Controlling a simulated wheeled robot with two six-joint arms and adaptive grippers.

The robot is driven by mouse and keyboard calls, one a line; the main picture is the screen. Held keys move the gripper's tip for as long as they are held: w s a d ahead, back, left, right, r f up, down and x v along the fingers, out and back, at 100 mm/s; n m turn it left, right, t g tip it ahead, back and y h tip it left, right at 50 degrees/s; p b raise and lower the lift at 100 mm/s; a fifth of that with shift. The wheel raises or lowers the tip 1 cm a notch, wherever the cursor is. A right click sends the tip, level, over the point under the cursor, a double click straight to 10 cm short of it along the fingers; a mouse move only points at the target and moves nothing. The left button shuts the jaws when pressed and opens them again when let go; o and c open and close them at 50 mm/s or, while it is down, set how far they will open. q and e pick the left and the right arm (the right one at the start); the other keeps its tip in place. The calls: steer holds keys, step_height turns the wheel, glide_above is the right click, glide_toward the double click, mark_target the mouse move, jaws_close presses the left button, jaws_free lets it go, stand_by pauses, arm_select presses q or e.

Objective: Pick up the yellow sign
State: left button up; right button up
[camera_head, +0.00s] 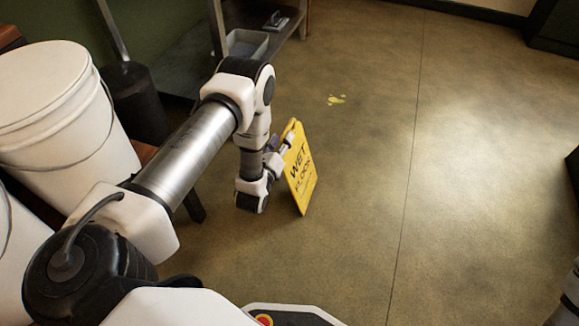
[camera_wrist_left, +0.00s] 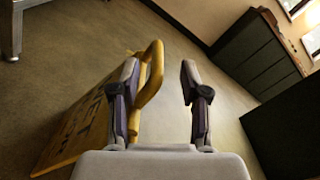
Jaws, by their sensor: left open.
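The yellow wet floor sign (camera_head: 300,170) stands on the floor near the middle of the head view, slightly tilted. My left gripper (camera_head: 284,148) is at the sign's upper left edge. In the left wrist view my left gripper (camera_wrist_left: 160,70) is open, with its two fingers apart. The yellow sign's handle loop (camera_wrist_left: 154,72) shows between the fingers, close beside the left finger. Its lettered panel (camera_wrist_left: 78,132) lies to the left, partly hidden behind that finger. My right gripper does not show.
White buckets (camera_head: 45,100) stand at the left. A metal table with a grey bin (camera_head: 246,43) on its lower shelf is at the back. The floor to the right is clear.

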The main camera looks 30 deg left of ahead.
mark_target(292, 122)
arm_select(q)
steer(key=b+x, duration=0.1)
steer(key=x, duration=0.1)
steer(key=b+x, duration=0.1)
steer(key=x, duration=0.1)
steer(key=f+b+x, duration=0.1)
steer(key=b+x, duration=0.1)
steer(key=shift+w, duration=0.1)
steer(key=shift+w+a+r, duration=0.1)
steer(key=shift+w+r, duration=0.05)
steer(key=shift+w, duration=0.05)
jaws_close()
